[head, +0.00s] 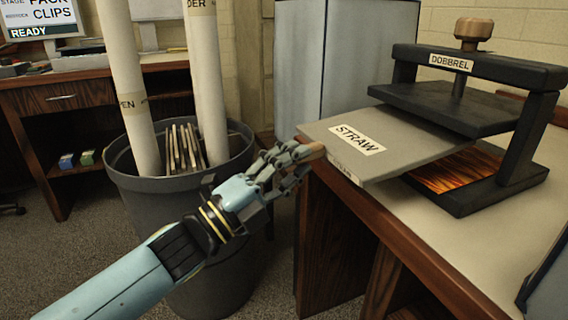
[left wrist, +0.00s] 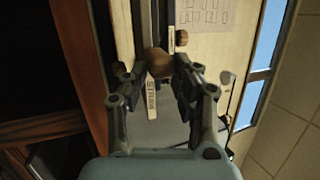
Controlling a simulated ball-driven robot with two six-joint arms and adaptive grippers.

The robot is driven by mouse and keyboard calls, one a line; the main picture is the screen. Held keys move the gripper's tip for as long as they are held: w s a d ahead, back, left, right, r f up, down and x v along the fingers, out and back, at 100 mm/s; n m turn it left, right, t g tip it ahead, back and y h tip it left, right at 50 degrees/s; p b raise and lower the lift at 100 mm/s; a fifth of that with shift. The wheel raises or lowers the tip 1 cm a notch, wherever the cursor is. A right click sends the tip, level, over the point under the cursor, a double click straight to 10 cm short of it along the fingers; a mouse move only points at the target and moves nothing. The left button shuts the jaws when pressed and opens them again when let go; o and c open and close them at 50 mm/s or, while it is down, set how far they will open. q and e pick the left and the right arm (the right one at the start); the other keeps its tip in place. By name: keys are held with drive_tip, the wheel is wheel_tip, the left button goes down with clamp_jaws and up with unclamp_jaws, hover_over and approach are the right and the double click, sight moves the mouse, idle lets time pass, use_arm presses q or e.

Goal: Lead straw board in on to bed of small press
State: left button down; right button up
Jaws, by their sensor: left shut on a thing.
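The grey straw board (head: 400,140), labelled STRAW, is held roughly level above the table. Its far right part reaches under the raised plate (head: 440,103) of the small press labelled DOBBREL (head: 528,140), over the bed. A fiery orange patterned sheet (head: 455,168) shows on the bed. My left gripper (head: 300,156) is at the board's left corner, shut on a brown knob there. In the left wrist view the gripper (left wrist: 155,75) has the brown knob (left wrist: 157,62) between its fingers, with a STRAW label (left wrist: 151,97) close by. My right gripper is not in view.
A grey bin (head: 130,190) with tall paper rolls (head: 207,80) and wooden strips stands left of the table. The table top (head: 430,215) is bare in front of the press. A desk (head: 60,97) with a READY screen stands behind at left.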

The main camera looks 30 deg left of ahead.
sight(353, 153)
use_arm(q)
drive_tip(key=shift+w+d, duration=0.75)
drive_tip(key=shift+w, duration=0.2)
drive_tip(key=shift+w+d, duration=0.15)
drive_tip(key=shift+w, duration=0.05)
drive_tip(key=shift+w+d, duration=1)
drive_tip(key=shift+w, duration=0.25)
drive_tip(key=shift+w+d+f, duration=0.1)
drive_tip(key=shift+w+d, duration=0.7)
drive_tip(key=shift+w, duration=0.2)
drive_tip(key=shift+w+d+f, duration=0.1)
drive_tip(key=shift+w+d, duration=0.65)
drive_tip(key=shift+w, duration=0.25)
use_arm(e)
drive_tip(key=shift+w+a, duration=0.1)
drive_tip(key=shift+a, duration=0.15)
use_arm(q)
drive_tip(key=shift+f+b, duration=0.55)
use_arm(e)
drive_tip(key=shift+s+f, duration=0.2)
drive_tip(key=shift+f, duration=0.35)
use_arm(q)
drive_tip(key=c, duration=1.1)
unclamp_jaws()
drive_tip(key=shift+o, duration=0.8)
